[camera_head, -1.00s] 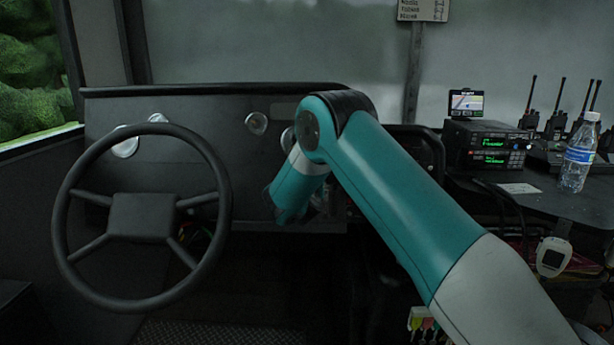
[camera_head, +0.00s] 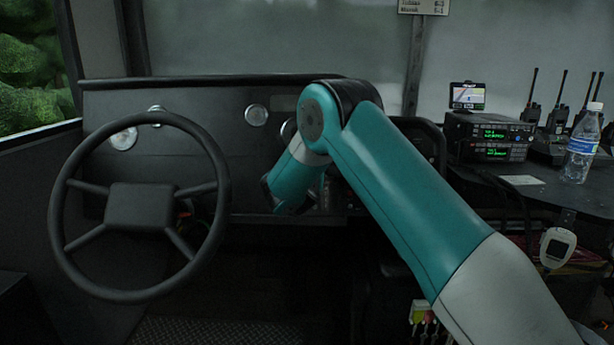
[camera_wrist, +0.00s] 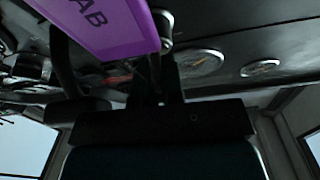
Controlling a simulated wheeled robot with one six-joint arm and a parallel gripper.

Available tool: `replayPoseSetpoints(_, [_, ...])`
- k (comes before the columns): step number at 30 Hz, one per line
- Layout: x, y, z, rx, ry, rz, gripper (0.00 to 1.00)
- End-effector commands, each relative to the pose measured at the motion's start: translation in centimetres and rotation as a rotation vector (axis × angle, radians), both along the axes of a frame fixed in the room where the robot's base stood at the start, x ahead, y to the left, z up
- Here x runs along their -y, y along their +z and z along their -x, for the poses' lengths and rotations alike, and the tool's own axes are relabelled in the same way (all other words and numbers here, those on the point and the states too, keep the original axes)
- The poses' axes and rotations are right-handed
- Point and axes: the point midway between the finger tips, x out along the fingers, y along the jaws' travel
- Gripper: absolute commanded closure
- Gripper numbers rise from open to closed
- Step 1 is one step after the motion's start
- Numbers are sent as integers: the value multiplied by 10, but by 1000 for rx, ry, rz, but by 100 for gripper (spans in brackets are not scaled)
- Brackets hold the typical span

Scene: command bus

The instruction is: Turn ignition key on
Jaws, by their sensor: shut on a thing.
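My gripper (camera_wrist: 158,72) shows in the wrist view as dark fingers pointing up from a black body. It is shut at the ignition key, which is mostly hidden by the fingers. A small silver round fitting (camera_wrist: 165,27) sits on the dark panel just beyond the fingertips; I cannot tell how far the key is turned.
The steering wheel (camera_head: 140,207) stands left of my arm. Round gauges (camera_head: 256,115) sit on the dashboard, also in the wrist view (camera_wrist: 200,62). At right, a side table holds a radio (camera_head: 490,138), a water bottle (camera_head: 581,148) and several handheld radios.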

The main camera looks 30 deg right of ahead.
Motion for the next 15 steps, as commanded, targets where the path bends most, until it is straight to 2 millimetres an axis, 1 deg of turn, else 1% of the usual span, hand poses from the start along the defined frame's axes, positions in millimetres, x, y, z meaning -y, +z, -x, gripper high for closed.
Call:
replayPoseSetpoints(1, [0,-7,-1,23,-10,-21,100])
replayPoseSetpoints(3, [1,-8,0,51,-26,-61,100])
replayPoseSetpoints(15, [2,-5,1,204,-126,-287,100])
